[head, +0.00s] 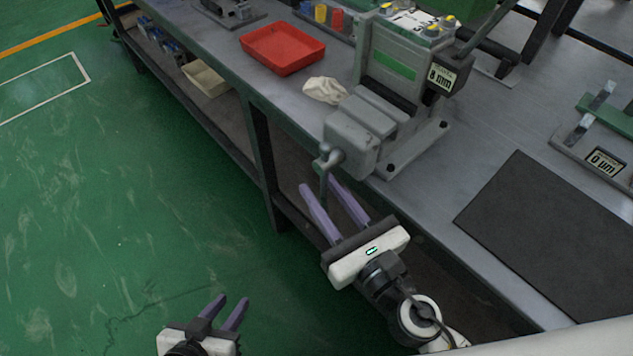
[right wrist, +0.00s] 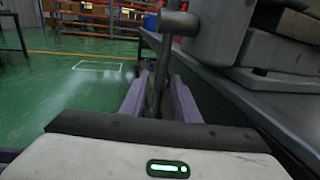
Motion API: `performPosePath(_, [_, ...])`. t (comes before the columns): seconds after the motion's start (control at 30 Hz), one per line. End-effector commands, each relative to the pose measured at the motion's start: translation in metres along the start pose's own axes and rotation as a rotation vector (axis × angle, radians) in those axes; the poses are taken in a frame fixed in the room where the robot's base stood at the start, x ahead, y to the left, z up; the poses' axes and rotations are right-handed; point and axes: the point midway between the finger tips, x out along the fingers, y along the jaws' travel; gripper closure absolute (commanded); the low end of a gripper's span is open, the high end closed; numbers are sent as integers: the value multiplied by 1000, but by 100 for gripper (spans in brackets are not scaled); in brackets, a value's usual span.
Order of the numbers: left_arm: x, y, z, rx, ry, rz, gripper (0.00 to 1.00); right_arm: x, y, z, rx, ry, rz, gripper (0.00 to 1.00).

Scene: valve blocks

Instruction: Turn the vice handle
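The grey vice (head: 362,128) is mounted at the front edge of the workbench. Its handle (head: 325,172) is a grey bar hanging down from the screw head at the front of the vice. In the right wrist view the handle (right wrist: 160,70) runs down between the purple fingers. My right gripper (head: 320,188) is open, with its fingers on either side of the handle's lower part; I cannot tell whether either finger touches it. My left gripper (head: 231,304) is open and empty, low over the green floor, well away from the vice.
A grey block with a green stripe (head: 395,65) stands behind the vice jaws. A white cloth (head: 325,90) and a red tray (head: 283,48) lie to the left. A dark mat (head: 550,235) covers the bench at right. The floor at left is clear.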

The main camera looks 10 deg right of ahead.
Motion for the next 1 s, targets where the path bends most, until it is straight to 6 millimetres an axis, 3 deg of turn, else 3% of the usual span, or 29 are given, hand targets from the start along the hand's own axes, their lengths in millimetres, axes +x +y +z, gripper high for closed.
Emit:
performPosePath(0.23, [0, 0, 1, -1, -2, -1, 70, 1, 0, 0, 0, 0, 0, 71])
performPosePath(0.4, [0, 0, 0, -2, -1, 0, 70, 1, 0, 0, 0, 0, 0, 98])
performPosePath(0.43, [0, 0, 0, -2, -1, 0, 70, 1, 0, 0, 0, 0, 0, 100])
performPosePath(0.77, [-5, 2, -2, -4, -1, 1, 70, 0, 0, 2, -1, 5, 1, 100])
performPosePath(1.0, [-24, 4, -18, 1, -10, -4, 70, -4, -1, 8, -10, 50, 0, 100])
